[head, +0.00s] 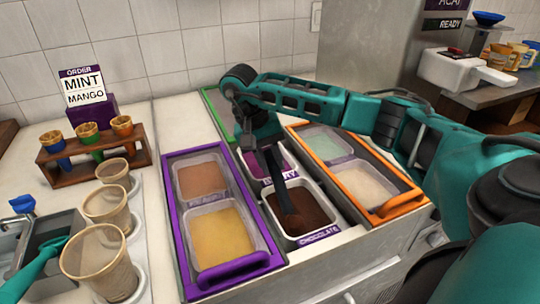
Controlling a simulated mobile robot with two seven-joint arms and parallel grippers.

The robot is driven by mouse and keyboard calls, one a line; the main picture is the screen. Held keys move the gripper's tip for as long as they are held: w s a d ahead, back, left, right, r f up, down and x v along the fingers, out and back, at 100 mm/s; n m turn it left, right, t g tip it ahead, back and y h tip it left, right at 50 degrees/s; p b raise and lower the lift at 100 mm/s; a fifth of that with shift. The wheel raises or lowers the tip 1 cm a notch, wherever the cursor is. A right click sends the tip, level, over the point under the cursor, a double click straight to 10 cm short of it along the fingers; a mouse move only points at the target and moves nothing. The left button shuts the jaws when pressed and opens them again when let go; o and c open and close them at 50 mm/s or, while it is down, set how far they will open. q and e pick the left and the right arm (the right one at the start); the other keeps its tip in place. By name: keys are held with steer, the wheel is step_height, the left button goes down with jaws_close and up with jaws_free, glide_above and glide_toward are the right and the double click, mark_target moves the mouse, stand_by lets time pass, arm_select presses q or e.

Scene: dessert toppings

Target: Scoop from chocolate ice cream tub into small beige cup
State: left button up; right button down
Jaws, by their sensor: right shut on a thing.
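The chocolate ice cream tub (327,202) is a white-rimmed tub of dark brown ice cream with a "CHOCOLATE" label on its front. My right gripper (262,143) is above and behind it, shut on a dark long tool (277,180). The tool slants down, and its lower end is over or in the chocolate; I cannot tell how deep. Three see-through beige cups stand at the left; the farthest (113,171) looks smallest, then a middle one (106,206) and a large near one (100,262). My left gripper is not in view.
A purple-framed tray (176,220) lies left of the chocolate tub and an orange-framed tray (385,211) right. A wooden rack (90,153) of cones stands behind the cups. A sink (50,240) with a teal-handled thing is at lower left.

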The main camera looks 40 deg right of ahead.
steer(key=shift+w+g, duration=0.3)
steer(key=shift+g, duration=0.1)
steer(key=shift+w+d+f+g+p, duration=0.15)
steer(key=shift+w+f+g+p, duration=0.05)
steer(key=shift+w+g+p, duration=0.4)
steer(key=shift+w+d+r+p, duration=0.1)
steer(key=shift+w+r+p, duration=0.05)
steer(key=shift+r+p, duration=0.6)
steer(key=shift+w+d+r+p, duration=0.15)
steer(key=shift+r+p, duration=0.35)
steer(key=shift+r, duration=0.5)
steer(key=shift+w+a+r+p, duration=0.1)
steer(key=shift+w+r+p, duration=0.1)
steer(key=shift+r+p, duration=0.55)
steer(key=shift+w+d+r, duration=0.1)
steer(key=shift+w+r, duration=0.15)
steer(key=shift+r, duration=0.5)
steer(key=shift+w+d+r, duration=0.1)
steer(key=shift+w+r, duration=0.1)
steer(key=shift+r, duration=0.55)
steer(key=shift+w+d+r, duration=0.1)
steer(key=shift+w+r, duration=0.15)
steer(key=shift+r, duration=0.6)
steer(key=shift+w+a, duration=0.1)
steer(key=shift+w, duration=0.05)
